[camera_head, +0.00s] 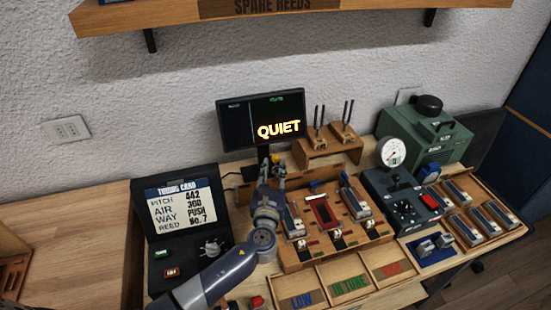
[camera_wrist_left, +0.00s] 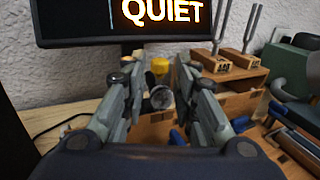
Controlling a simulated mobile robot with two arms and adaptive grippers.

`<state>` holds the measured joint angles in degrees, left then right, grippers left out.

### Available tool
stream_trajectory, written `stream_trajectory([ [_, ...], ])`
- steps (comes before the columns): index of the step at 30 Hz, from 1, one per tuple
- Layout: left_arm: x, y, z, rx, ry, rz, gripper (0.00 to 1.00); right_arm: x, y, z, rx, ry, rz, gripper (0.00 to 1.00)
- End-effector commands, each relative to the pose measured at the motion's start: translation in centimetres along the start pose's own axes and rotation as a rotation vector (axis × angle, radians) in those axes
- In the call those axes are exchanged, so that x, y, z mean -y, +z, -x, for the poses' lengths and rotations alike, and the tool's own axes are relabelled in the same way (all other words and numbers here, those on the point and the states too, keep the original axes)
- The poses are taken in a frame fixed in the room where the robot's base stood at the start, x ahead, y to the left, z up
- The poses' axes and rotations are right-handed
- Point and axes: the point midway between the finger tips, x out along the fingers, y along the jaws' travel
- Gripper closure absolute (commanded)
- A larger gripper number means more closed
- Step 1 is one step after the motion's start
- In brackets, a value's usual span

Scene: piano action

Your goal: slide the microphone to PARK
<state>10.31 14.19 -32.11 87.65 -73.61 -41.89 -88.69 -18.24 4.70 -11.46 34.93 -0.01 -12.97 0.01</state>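The microphone (camera_wrist_left: 161,97) shows in the left wrist view as a dark, round-faced piece, with a yellow part (camera_wrist_left: 160,66) just behind it. My left gripper (camera_wrist_left: 161,84) is open, with one finger on each side of the microphone and gaps visible between them. In the head view my left gripper (camera_head: 271,172) is below the monitor, at the back left of the wooden action rack (camera_head: 335,245), and hides most of the microphone. I cannot read a PARK mark in either view. My right gripper is not in view.
The monitor (camera_head: 263,118) reading QUIET stands behind the gripper. Tuning forks on a wooden stand (camera_head: 328,146) are to its right. The tuning card box (camera_head: 183,215) is to the left, and a gauge box (camera_head: 398,195) to the right. The table's left part (camera_head: 75,240) is mostly bare.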

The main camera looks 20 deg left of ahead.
Motion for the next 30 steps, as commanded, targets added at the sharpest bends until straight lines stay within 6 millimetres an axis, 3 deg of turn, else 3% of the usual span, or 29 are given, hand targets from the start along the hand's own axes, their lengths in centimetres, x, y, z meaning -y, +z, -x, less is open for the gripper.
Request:
stream_trajectory([
  [3,0.0,-0.2,-2.4,0.003,0.001,0.001,0.73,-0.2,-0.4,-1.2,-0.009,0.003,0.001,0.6],
  [9,0.0,-0.2,-5.0,0.001,0.001,0.0,0.73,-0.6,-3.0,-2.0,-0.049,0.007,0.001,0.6],
  [14,0.0,-0.1,-5.7,0.0,0.001,0.002,0.73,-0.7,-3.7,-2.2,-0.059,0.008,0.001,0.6],
  [21,0.0,0.0,-5.8,-0.001,0.0,0.001,0.73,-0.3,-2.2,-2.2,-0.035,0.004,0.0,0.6],
  [25,0.0,0.0,-5.7,-0.001,0.0,0.001,1.0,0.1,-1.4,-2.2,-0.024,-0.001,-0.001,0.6],
  [30,-0.1,0.0,-5.7,-0.001,0.001,0.0,1.0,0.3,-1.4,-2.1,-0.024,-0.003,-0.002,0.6],
])
